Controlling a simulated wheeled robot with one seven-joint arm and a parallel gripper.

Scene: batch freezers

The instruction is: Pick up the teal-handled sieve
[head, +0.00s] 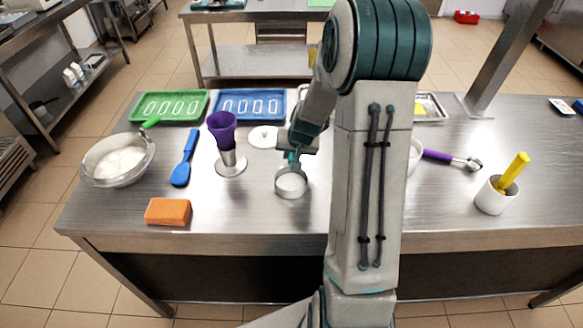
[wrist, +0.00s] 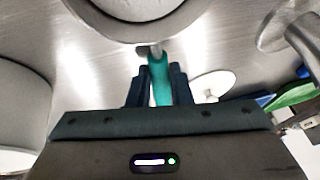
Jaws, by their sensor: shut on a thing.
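The teal-handled sieve (head: 291,182) has a round metal hoop and shows near the middle of the steel table in the head view. In the wrist view its teal handle (wrist: 160,80) runs between the two dark fingers of my gripper (wrist: 158,88), and the hoop (wrist: 140,8) is cut off at the top edge. My gripper (head: 293,152) is shut on the handle. In the head view my arm hides part of the handle. I cannot tell whether the hoop touches the table.
A white lid (head: 264,137) lies behind. A white pot (head: 493,197) with a yellow handle stands at right.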

